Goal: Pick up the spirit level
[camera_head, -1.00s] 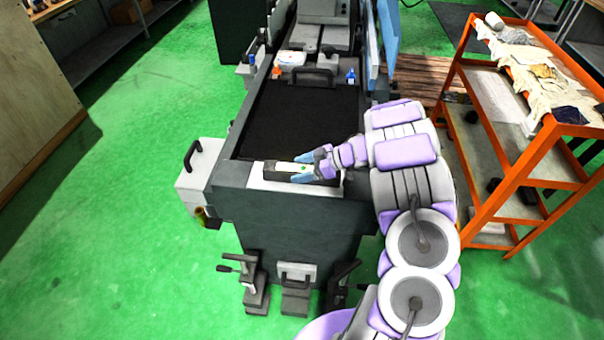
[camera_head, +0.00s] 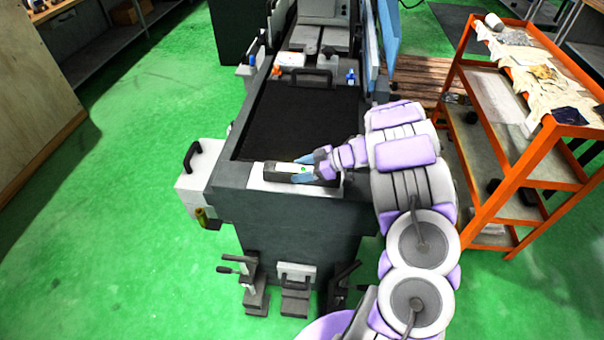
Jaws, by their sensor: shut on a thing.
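The spirit level (camera_head: 282,172) is a small dark grey bar with a light top and a small green spot near its right end. It is at the near end of the grinder, over a white plate (camera_head: 257,183). My gripper (camera_head: 303,169) comes in from the right, with its blue fingers shut on the right part of the level. The fingers hide part of that end. I cannot tell whether the level is touching the plate or slightly above it.
The grinder's dark recessed bed (camera_head: 295,120) lies behind the plate. A grey box with a black handle (camera_head: 193,155) sticks out at its left. An orange trolley (camera_head: 540,150) with cloths stands at the right. Green floor (camera_head: 110,220) is clear at the left.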

